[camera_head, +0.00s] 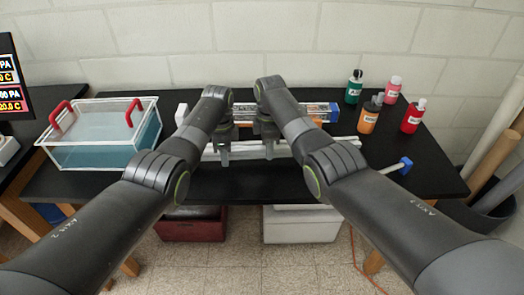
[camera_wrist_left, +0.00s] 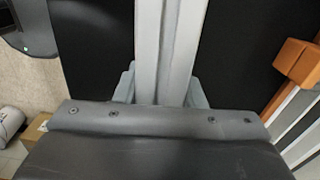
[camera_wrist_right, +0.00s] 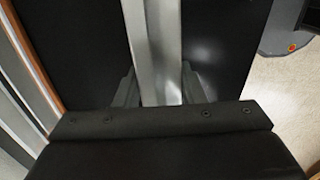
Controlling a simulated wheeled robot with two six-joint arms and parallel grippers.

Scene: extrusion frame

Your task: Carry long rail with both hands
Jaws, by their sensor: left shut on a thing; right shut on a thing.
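The long rail (camera_head: 345,140) is a light grey bar lying roughly left to right across the black bench in the head view. My left gripper (camera_head: 224,157) is shut on it towards its left part. My right gripper (camera_head: 270,152) is shut on it a short way to the right. In the left wrist view the rail (camera_wrist_left: 168,50) runs up between the two fingers (camera_wrist_left: 160,88). In the right wrist view the rail (camera_wrist_right: 153,50) also passes between the fingers (camera_wrist_right: 155,90). The arms hide parts of the rail, and I cannot tell how far it is above the bench.
A clear box (camera_head: 105,155) with red handles (camera_head: 133,111) stands at the left. Behind the rail is a long item with orange and blue parts (camera_head: 318,109). Several bottles, including a red one (camera_head: 412,117), stand at the right. A blue-ended tool (camera_head: 404,165) lies near the right front edge.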

